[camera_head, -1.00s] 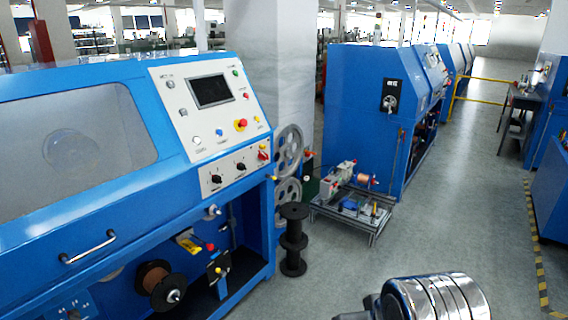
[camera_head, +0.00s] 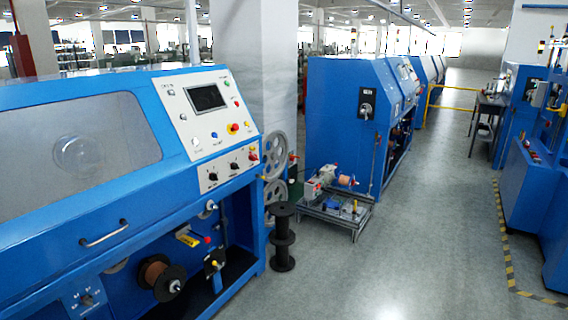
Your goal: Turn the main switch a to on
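A rotary switch (camera_head: 367,104) on a dark plate is on the blue end wall of the far machine (camera_head: 335,130). The near blue machine at left has a white panel (camera_head: 207,125) with a screen, a red knob on yellow (camera_head: 233,128) and two black rotary knobs (camera_head: 213,176) (camera_head: 234,168). Another small knob (camera_head: 87,300) is on its lower left front. No label naming main switch a is readable, and I cannot tell any switch's setting for sure. My gripper is not in view.
A black spool stand (camera_head: 282,238) stands on the floor beside the near machine. A low metal frame (camera_head: 330,213) with a motor and a copper spool stands before the far machine. Open grey floor (camera_head: 420,230) lies to the right, up to a yellow-black floor stripe (camera_head: 508,255).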

